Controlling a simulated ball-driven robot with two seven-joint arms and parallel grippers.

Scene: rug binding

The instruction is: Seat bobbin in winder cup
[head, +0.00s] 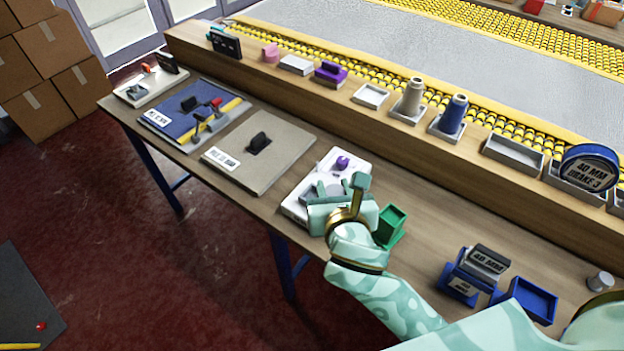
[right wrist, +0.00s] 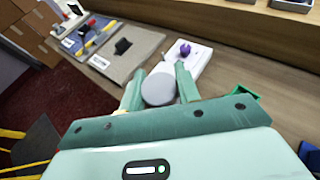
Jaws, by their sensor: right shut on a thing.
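My right gripper (head: 335,190) is over the white winder base (head: 298,208) on the table. It is shut on a pale grey round bobbin, which shows between the fingers in the right wrist view (right wrist: 158,88). The winder has a purple knob (head: 342,162) at its far end, and the knob also shows in the right wrist view (right wrist: 185,49). The winder cup is hidden behind the gripper and bobbin. I cannot tell whether the bobbin touches the winder. My left gripper is not in view.
A green open box (head: 390,226) stands just right of the gripper. A beige board (head: 235,165) and a blue board (head: 175,120) lie to the left. A blue tray (head: 530,300) and a 40 MM block (head: 487,260) are at the right. A raised shelf runs behind.

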